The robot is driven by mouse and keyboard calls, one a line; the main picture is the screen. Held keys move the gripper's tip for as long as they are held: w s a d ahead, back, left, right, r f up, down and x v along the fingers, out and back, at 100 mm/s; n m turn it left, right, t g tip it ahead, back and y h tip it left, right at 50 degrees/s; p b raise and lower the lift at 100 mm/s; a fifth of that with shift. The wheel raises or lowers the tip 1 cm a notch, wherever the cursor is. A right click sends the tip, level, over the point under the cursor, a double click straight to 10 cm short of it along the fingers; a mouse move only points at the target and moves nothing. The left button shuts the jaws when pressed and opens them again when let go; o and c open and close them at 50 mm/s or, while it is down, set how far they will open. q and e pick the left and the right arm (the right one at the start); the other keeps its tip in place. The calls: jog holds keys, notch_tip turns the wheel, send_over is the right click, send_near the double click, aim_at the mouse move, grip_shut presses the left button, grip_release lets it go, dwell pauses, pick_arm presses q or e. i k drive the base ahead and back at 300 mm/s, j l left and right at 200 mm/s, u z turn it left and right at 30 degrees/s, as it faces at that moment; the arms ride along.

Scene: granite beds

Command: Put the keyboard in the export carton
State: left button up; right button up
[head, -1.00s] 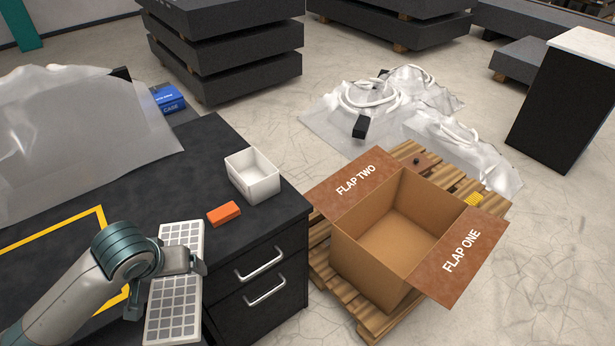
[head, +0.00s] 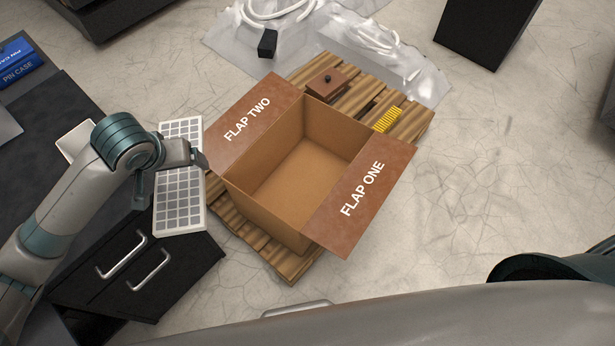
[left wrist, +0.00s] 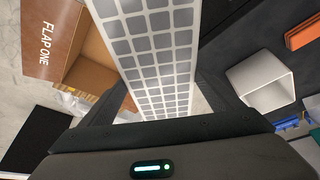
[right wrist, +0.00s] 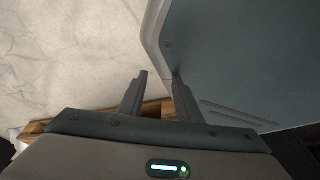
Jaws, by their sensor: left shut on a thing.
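The white keyboard (head: 180,205) with grey keys is held up in the air, left of the carton. My left gripper (head: 190,155) is shut on it near its middle and hides part of it. In the left wrist view the keyboard (left wrist: 155,60) runs between the fingers. The open export carton (head: 290,185) stands on a pallet, its inside bare where I see it. Its FLAP TWO (head: 245,120) and FLAP ONE (head: 362,190) are folded outward. The keyboard is near FLAP TWO's outer edge. My right gripper (right wrist: 160,85) is open and empty in the right wrist view.
The pallet (head: 350,85) carries a small brown block with a black knob (head: 327,82) and a yellow coil (head: 386,119). The dark drawer unit (head: 165,285) lies below the keyboard. A white bin (head: 75,140) is partly behind my left arm. Floor right of the carton is clear.

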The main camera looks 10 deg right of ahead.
aim_at(298, 181)
jog(key=i+l+z, duration=0.1)
jog(key=i+l, duration=0.15)
jog(key=l, duration=0.15)
jog(key=i+l+z, duration=0.15)
jog(key=l, duration=0.25)
jog(key=i+l+z, duration=0.1)
jog(key=i+l, duration=0.25)
